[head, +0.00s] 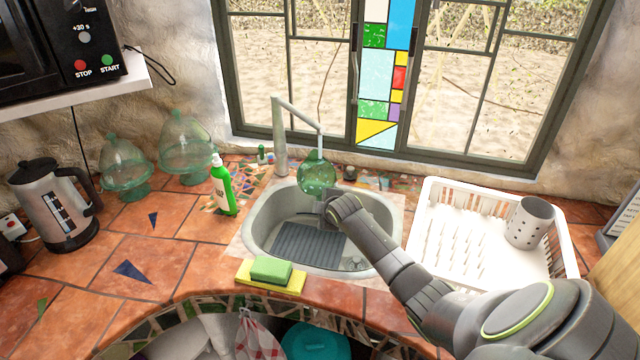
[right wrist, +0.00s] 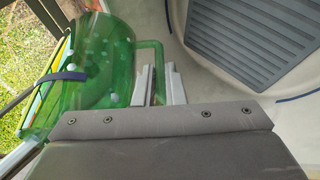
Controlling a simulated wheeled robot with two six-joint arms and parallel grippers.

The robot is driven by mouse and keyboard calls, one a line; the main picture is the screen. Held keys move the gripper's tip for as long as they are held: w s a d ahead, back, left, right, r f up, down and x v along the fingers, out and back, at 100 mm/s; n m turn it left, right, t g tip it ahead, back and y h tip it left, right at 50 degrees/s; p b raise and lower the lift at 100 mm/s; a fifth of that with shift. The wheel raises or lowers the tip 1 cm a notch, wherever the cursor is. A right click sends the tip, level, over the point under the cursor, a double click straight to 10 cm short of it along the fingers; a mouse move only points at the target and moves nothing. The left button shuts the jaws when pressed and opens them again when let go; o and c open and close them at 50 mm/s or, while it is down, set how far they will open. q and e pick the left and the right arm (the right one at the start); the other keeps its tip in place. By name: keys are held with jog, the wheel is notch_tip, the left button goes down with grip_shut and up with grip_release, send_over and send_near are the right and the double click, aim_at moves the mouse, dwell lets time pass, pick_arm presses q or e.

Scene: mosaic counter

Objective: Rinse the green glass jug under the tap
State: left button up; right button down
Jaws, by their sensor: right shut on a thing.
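The green glass jug (head: 316,172) is held over the back of the sink, just below the end of the tap (head: 297,112)'s spout. My right gripper (head: 328,194) reaches in from the right, in front of the jug. In the right wrist view the jug (right wrist: 105,65) lies on the left, and the two fingers of my right gripper (right wrist: 158,86) are shut on its green handle (right wrist: 150,45). The jug's mouth is not clear in either view. My left gripper is out of view.
The steel sink (head: 259,232) holds a grey ribbed mat (head: 308,246). A white dish rack (head: 430,225) with a grey cutlery holder (head: 530,222) stands right. A green soap bottle (head: 222,190), kettle (head: 52,205) and glass domes stand left. A sponge (head: 270,270) lies in front.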

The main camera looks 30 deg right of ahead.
jog(key=s+a+p, duration=0.7)
jog(key=p, duration=0.1)
jog(key=shift+s+a, duration=0.15)
jog(key=shift+s, duration=0.15)
jog(key=shift+r, duration=0.15)
dwell(0.5)
jog(key=s+a+r+p, duration=0.2)
jog(key=s, duration=0.1)
jog(key=shift+a+r, duration=0.4)
jog(key=shift+w, duration=0.1)
dwell(0.4)
